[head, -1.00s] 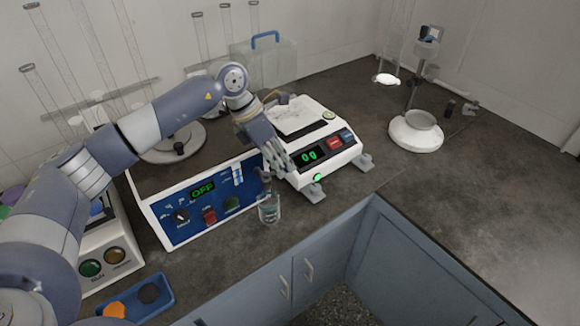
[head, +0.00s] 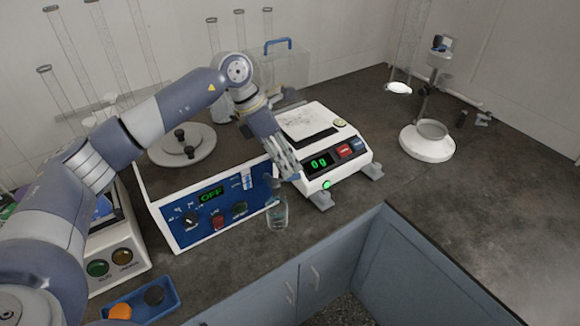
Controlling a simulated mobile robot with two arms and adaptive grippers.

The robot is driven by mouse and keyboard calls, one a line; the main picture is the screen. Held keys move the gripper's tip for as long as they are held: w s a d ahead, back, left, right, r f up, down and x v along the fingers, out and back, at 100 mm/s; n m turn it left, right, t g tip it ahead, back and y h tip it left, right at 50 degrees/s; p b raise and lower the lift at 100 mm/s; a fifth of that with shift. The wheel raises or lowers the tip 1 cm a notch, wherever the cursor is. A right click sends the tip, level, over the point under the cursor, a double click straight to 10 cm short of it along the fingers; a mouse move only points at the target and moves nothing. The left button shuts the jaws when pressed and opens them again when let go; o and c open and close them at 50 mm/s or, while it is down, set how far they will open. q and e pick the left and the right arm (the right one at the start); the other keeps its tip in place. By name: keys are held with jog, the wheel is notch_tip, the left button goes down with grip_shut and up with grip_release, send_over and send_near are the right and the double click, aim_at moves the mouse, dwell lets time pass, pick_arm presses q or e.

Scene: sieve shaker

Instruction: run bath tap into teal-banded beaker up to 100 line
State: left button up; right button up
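A clear glass beaker (head: 279,217) stands on the bench in front of the bath's right end, below the tap (head: 272,191). Its band colour and marks are too small to read, and I cannot tell its water level. The bath (head: 208,216) has a blue front panel with a green display reading OFF. My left gripper (head: 290,170) reaches down from above, just above and right of the tap, between the bath and the balance. Its fingers overlap the tap area, so I cannot tell whether they touch it or how far they are apart. My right gripper is out of view.
A balance (head: 335,170) reading 0 g stands close on the right. A blue tray (head: 168,299) with orange and black discs lies at the front left. Tall glass tubes stand behind the bath.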

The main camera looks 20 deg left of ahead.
pick_arm(q)
jog(key=v, duration=0.9)
jog(key=shift+f, duration=0.1)
dwell(4.8)
jog(key=b+x, duration=0.1)
jog(key=x, duration=1.1)
jog(key=shift+s, duration=0.1)
jog(key=shift+c, duration=0.6)
grip_shut()
